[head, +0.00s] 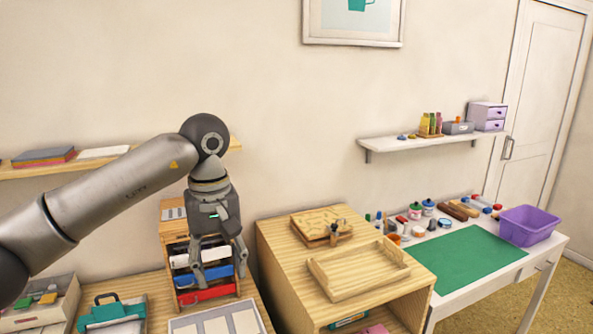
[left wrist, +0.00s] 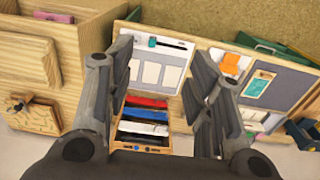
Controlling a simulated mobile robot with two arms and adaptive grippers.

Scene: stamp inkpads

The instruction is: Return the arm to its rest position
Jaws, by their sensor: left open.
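My left arm (head: 125,185) comes in from the left in the head view and bends down at a dark joint. My left gripper (head: 220,272) hangs from it with its fingers pointing down, spread apart and empty. It is in front of a small wooden drawer rack (head: 172,262) with white, blue and red fronts. In the left wrist view the two fingers (left wrist: 165,80) stand wide apart, with the rack's red, blue and white drawers (left wrist: 143,118) showing between them. Nothing is held. My right gripper is not in view.
A wooden cabinet (head: 285,262) with a wooden tray (head: 358,280) on top stands right of the gripper. Beyond it are a white desk with a green mat (head: 465,262) and a purple bin (head: 528,226). Wall shelves (head: 432,141) hang behind. A grey-white tray (head: 218,322) lies below the gripper.

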